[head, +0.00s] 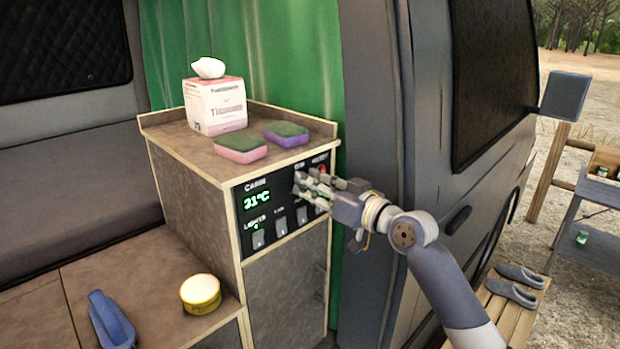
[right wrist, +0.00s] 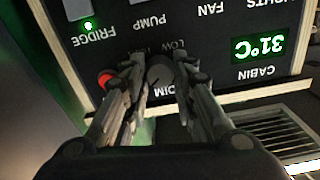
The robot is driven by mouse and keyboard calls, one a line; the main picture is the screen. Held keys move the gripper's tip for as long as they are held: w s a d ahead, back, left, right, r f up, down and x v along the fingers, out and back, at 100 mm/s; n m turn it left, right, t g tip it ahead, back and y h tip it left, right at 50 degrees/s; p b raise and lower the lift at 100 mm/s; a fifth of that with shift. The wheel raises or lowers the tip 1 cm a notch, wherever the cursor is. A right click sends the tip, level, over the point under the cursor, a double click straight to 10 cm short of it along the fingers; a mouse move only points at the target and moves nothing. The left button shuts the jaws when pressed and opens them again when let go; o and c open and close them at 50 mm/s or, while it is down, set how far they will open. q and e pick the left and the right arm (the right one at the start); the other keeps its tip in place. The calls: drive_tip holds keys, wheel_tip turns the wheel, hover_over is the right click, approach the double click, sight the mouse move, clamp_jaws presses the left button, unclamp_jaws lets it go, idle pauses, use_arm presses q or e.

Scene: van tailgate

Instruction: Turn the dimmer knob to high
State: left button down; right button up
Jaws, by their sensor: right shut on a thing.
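The dark control panel (head: 270,210) is on the front of the cabinet. In the right wrist view it appears upside down, with the dimmer knob (right wrist: 160,73) between the fingers, beside the letters "DIM" and "LOW". My right gripper (head: 303,183) reaches the panel from the right and is shut on the knob; it also shows in the right wrist view (right wrist: 159,70). The fingers cover the knob in the head view and partly in the wrist view, so I cannot tell its setting. My left gripper is not in view.
A red button (right wrist: 105,78) is close beside the fingers. Rocker switches (head: 280,225) line the lower panel, below a green temperature display (head: 257,199). A tissue box (head: 215,105) and two sponges (head: 240,148) (head: 286,133) stand on the cabinet. The van door (head: 430,130) is at right.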

drive_tip(key=m+p, duration=0.5)
drive_tip(key=m, duration=0.5)
drive_tip(key=shift+r+m, duration=0.15)
drive_tip(key=shift+m, duration=0.15)
drive_tip(key=shift+p, duration=0.3)
drive_tip(key=o, duration=1.1)
drive_tip(key=v, duration=1.1)
drive_tip(key=shift+s+d, duration=0.25)
drive_tip(key=shift+s, duration=0.05)
